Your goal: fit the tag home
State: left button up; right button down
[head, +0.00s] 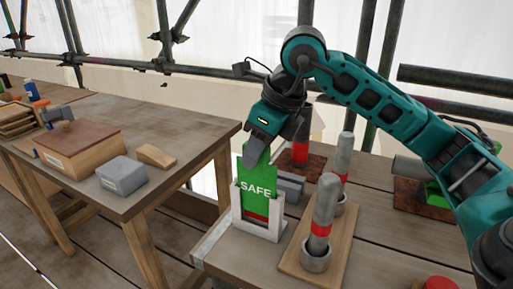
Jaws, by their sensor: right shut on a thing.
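A green tag (253,181) marked SAFE stands upright in a pale grey holder (246,222) near the front left of the right-hand bench. Its lower part is inside the holder frame, and a red strip shows low in the holder window. I cannot tell whether its lower edge touches the bottom. My right gripper (257,150) comes down from above and is shut on the upper part of the tag. The gripper hides part of the tag's top. My left gripper is not in view.
A wooden board (290,256) with two grey-and-red cylinders in metal cups stands right of the holder. A grey block (289,187) lies behind it. The left table (165,185) carries a wooden box, a grey box (121,177) and a hammer. Scaffold poles run behind.

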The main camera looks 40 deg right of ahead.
jog(key=shift+f+b, duration=0.85)
jog(key=shift+f, duration=0.35)
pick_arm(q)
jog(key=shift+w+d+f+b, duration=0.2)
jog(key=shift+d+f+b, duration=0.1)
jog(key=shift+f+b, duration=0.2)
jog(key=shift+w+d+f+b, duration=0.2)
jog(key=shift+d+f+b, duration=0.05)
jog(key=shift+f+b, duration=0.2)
pick_arm(e)
jog(key=shift+f, duration=1.15)
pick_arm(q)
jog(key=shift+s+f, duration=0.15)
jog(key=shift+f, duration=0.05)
pick_arm(e)
jog(key=c, duration=0.8)
grip_release()
jog(key=shift+o, duration=0.2)
jog(key=o, duration=0.6)
jog(key=shift+c, duration=0.2)
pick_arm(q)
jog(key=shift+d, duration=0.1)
pick_arm(e)
jog(key=shift+r, duration=0.1)
